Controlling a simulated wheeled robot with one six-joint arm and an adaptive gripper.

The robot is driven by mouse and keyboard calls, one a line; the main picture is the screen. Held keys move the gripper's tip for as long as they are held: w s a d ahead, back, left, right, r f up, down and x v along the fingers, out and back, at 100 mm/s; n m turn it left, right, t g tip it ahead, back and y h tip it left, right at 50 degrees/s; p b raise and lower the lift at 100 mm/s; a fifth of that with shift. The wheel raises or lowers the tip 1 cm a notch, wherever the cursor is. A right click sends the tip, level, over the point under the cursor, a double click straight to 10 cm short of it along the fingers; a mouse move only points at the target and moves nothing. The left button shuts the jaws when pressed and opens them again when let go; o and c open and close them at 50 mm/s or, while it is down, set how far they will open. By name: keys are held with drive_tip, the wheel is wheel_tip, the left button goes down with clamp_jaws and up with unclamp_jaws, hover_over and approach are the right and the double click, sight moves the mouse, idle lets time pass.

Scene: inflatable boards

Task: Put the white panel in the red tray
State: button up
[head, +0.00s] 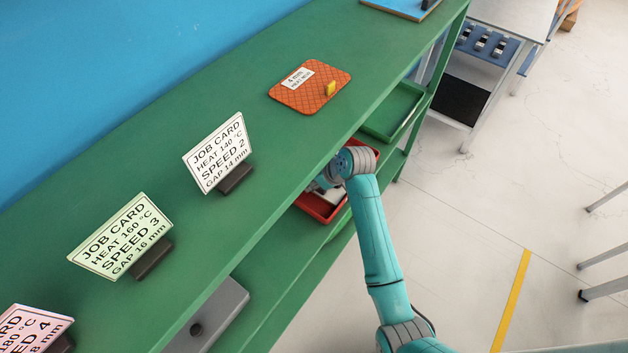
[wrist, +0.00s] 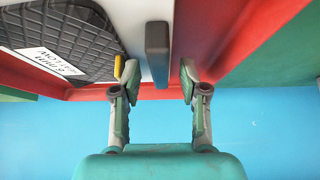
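The red tray (head: 318,208) sits on the shelf below the green bench top, partly hidden by the bench edge and my arm. A white panel with a dark grey bar handle shows in the wrist view (wrist: 182,20), within the red walls of the tray (wrist: 205,35); a pale bit of it shows in the head view. My gripper (wrist: 157,75) is open, with one finger on each side of the grey handle (wrist: 157,45) and visible gaps to both. In the head view my gripper is mostly hidden under the bench edge.
A green tray (head: 392,110) stands right of the red one. An orange panel (head: 308,88) and several job cards (head: 218,152) are on the bench top.

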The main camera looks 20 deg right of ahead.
drive_tip(key=v, duration=1.2)
drive_tip(key=shift+m+t, duration=0.5)
drive_tip(key=shift+m, duration=0.2)
drive_tip(key=s+f, duration=0.2)
drive_tip(key=s+a+f, duration=0.1)
drive_tip(key=s+f, duration=0.1)
drive_tip(key=f, duration=0.1)
drive_tip(key=shift+a+f, duration=0.1)
drive_tip(key=shift+m+t+h, duration=0.6)
drive_tip(key=shift+m+t, duration=0.1)
drive_tip(key=shift+m, duration=0.2)
drive_tip(key=s+f, duration=0.1)
drive_tip(key=s, duration=0.1)
drive_tip(key=s+f, duration=0.3)
drive_tip(key=shift+s+a, duration=0.3)
drive_tip(key=s+f+m+t+h, duration=0.2)
drive_tip(key=s, duration=1)
drive_tip(key=s+r+m+t, duration=0.1)
drive_tip(key=s+r+t, duration=0.1)
drive_tip(key=s+r, duration=0.6)
drive_tip(key=s+r+m+t, duration=0.1)
drive_tip(key=s+r+t, duration=0.2)
drive_tip(key=s+r, duration=0.5)
drive_tip(key=s, duration=0.5)
drive_tip(key=shift+r+h, duration=0.15)
drive_tip(key=shift+h, duration=0.15)
